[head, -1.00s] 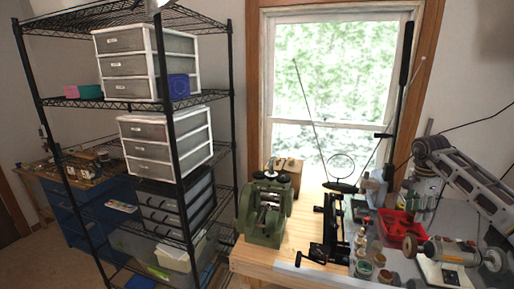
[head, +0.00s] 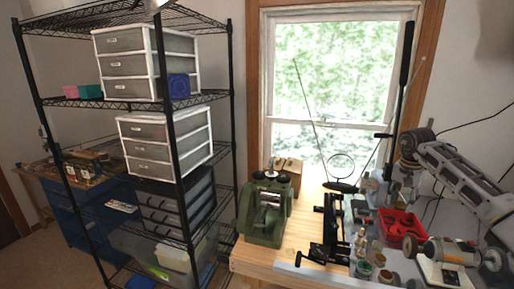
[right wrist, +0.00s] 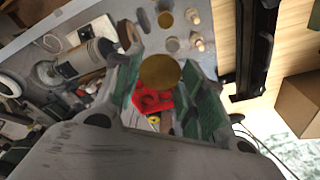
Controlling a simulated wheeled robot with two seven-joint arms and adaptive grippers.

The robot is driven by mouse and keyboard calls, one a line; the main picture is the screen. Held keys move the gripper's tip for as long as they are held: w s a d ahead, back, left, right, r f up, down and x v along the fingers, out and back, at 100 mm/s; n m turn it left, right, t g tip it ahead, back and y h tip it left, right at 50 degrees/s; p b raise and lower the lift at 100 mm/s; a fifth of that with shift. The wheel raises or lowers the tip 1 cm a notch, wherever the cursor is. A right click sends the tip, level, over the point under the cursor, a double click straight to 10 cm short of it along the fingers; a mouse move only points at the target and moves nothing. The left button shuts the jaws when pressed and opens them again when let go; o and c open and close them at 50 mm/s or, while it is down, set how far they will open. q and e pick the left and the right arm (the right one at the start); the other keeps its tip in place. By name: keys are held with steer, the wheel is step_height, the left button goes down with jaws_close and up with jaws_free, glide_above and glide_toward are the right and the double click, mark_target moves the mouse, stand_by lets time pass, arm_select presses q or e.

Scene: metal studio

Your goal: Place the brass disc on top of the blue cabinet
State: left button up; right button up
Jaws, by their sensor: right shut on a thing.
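My right gripper (head: 412,150) is over the right bench in the head view, its arm reaching in from the right edge. In the right wrist view, the gripper's green-padded fingers (right wrist: 162,66) are shut on the round, flat brass disc (right wrist: 160,73). I cannot make out the disc in the head view. The blue cabinet (head: 88,217) stands at the far left behind the black wire shelf, partly hidden by the shelf's posts. Its wooden top carries tools and small items. The right gripper is far to the right of it. My left gripper is not in view.
The wire shelf (head: 205,98) holds several drawer units. A green rolling mill (head: 264,210) stands on the wooden bench (head: 250,257). A red tray (head: 400,224), jars and a polishing motor (head: 450,250) crowd the bench below my right arm. Floor shows at lower left.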

steer(key=s+a+f+n+b, duration=0.1)
steer(key=a+f+n, duration=0.25)
steer(key=a, duration=0.55)
steer(key=s+a+f+n+b, duration=0.1)
steer(key=a+f+n+b, duration=0.1)
steer(key=a+n, duration=0.5)
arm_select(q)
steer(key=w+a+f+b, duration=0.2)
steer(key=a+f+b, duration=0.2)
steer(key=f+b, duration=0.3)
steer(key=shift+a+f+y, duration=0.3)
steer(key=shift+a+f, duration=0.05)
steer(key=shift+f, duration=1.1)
arm_select(e)
steer(key=s+a+f, duration=0.3)
steer(key=a+f, duration=0.1)
steer(key=f, duration=0.3)
steer(key=s+a+f, duration=0.4)
steer(key=f, duration=0.4)
steer(key=s+a+f+y, duration=0.1)
steer(key=s+a+f, duration=0.2)
steer(key=f, duration=0.4)
steer(key=shift+s+a+f+t, duration=0.3)
steer(key=shift+a+f, duration=0.05)
steer(key=shift+a, duration=0.1)
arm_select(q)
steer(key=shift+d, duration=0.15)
arm_select(e)
steer(key=shift+n, duration=0.25)
